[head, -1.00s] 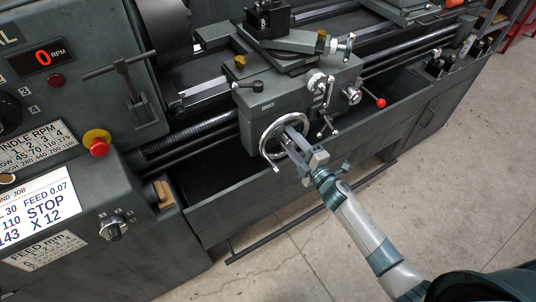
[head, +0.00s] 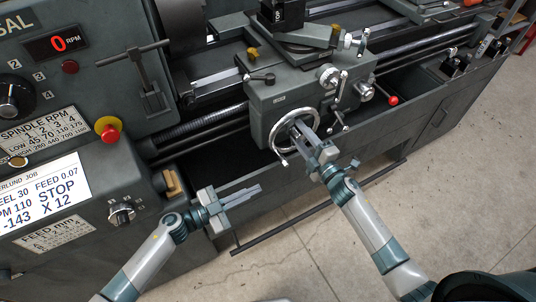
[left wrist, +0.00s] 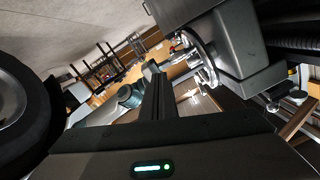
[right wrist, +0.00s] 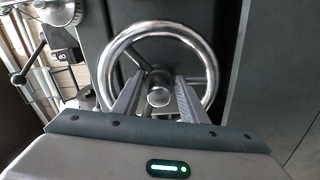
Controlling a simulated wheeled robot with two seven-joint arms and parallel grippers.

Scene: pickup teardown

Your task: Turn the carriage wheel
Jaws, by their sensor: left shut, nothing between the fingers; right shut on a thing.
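The carriage wheel (head: 273,139) is a shiny metal handwheel on the front of the grey lathe apron. Its ring and central hub fill the middle of the right wrist view (right wrist: 209,62). My right gripper (head: 300,127) reaches inside the ring, with its fingers on either side of the hub in the right wrist view (right wrist: 158,92). It is shut on the wheel at the hub. My left gripper (head: 257,190) is shut and empty, lower left of the wheel and apart from it. The wheel also shows ahead of the left fingers in the left wrist view (left wrist: 208,61).
A red-knobbed lever (head: 393,100) and several chrome handles stick out right of the wheel. The chip tray's front wall (head: 345,145) runs below the apron. The control panel with a red stop button (head: 109,134) is at left. Floor at lower right is free.

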